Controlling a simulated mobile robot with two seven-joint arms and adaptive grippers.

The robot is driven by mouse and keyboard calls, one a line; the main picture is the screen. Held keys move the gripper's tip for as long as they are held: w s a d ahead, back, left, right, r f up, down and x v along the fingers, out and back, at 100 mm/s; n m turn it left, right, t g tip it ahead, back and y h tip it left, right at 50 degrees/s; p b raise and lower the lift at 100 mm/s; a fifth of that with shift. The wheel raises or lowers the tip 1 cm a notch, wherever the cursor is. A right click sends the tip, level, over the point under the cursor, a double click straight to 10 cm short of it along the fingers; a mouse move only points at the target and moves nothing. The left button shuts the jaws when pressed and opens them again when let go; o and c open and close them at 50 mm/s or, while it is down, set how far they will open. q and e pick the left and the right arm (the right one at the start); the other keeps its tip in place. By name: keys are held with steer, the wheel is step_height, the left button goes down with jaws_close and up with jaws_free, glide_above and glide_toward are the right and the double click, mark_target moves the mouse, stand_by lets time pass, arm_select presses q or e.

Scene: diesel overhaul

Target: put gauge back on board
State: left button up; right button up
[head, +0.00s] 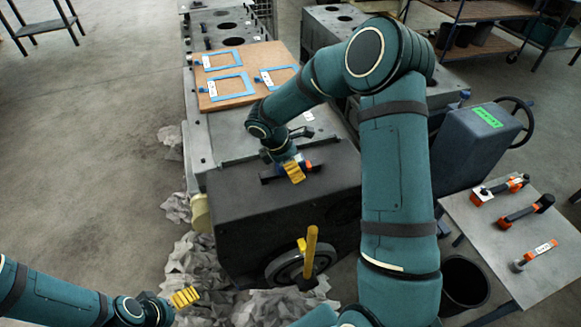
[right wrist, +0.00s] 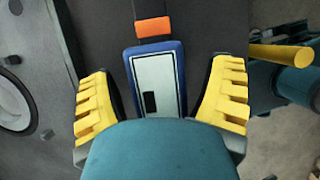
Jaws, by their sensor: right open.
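The gauge (right wrist: 155,75) has a blue case, a pale face with a small black window, and an orange band on a dark stem. It lies on the dark top of the engine block; in the head view only part of it (head: 309,166) shows beside my right gripper (head: 292,171). In the right wrist view my right gripper (right wrist: 163,72) is open, with one yellow finger on each side of the case and gaps between. The wooden board (head: 262,52) carries blue outlines with white labels. My left gripper (head: 185,297) is at the lower left, away from the block; its opening is unclear.
A yellow handle (head: 311,250) stands up at the block's front. A grey side table (head: 490,240) at the right holds several orange-and-black tools. A blue-grey box with a handwheel (head: 475,140) stands behind it. Crumpled grey rags (head: 190,265) lie along the block's left side.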

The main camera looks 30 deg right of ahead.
jaws_close()
